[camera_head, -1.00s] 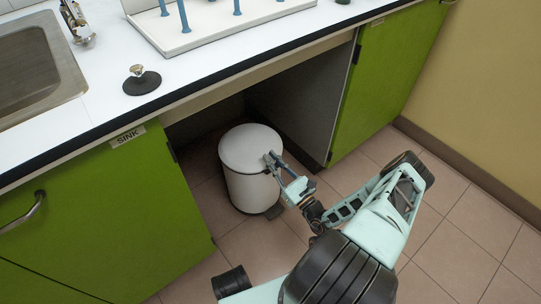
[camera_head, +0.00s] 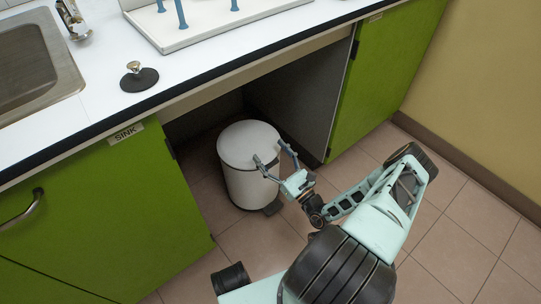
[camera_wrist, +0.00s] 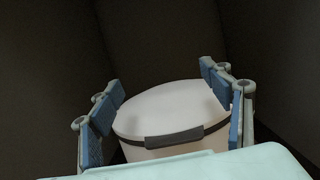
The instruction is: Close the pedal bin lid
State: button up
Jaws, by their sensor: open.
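The white pedal bin (camera_head: 246,185) stands on the tiled floor in the open space under the counter. Its round white lid (camera_head: 247,143) lies flat on the rim and looks shut. A dark pedal (camera_head: 272,208) shows at its base. My gripper (camera_head: 270,156) is open, its fingers spread at the front right edge of the lid. I cannot tell whether they touch it. In the wrist view the lid (camera_wrist: 170,108) lies between the two open fingers, with a dark tab (camera_wrist: 174,138) at its front.
Green cabinet doors stand left (camera_head: 105,220) and right (camera_head: 385,75) of the opening. The white counter (camera_head: 105,75) overhangs it, with a sink (camera_head: 40,65) and a white rack tray (camera_head: 215,28) on top. Bare floor tiles (camera_head: 465,225) lie to the right.

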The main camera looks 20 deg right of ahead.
notch_tip(320, 180, up, 8)
jog(key=shift+r, duration=0.25)
jog(key=shift+a, duration=0.1)
dwell(0.4)
